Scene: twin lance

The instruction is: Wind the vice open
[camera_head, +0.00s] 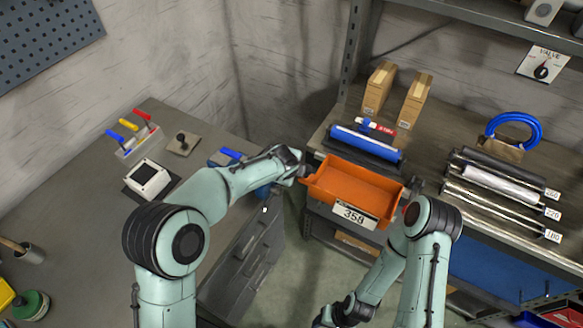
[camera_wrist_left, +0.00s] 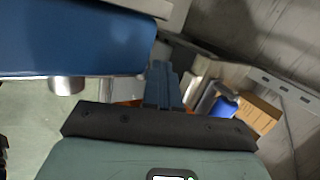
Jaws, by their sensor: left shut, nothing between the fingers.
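The vice is blue and mostly hidden behind my left arm at the right edge of the left bench. A blue part of the vice (camera_head: 226,156) shows above the forearm, and another blue patch shows just below it. In the left wrist view a large blue body (camera_wrist_left: 75,40), likely the vice, fills the upper left, with a short silver cylinder under it. My left gripper (camera_head: 303,168) is shut and empty, beyond the bench edge by the orange bin's left corner. Its fingers (camera_wrist_left: 161,85) show together, apart from the blue body. My right gripper (camera_head: 330,318) hangs low at the bottom; its fingers are unclear.
Coloured levers (camera_head: 130,125) and a white-topped box (camera_head: 147,178) stand on the left bench. Floor shows between the benches.

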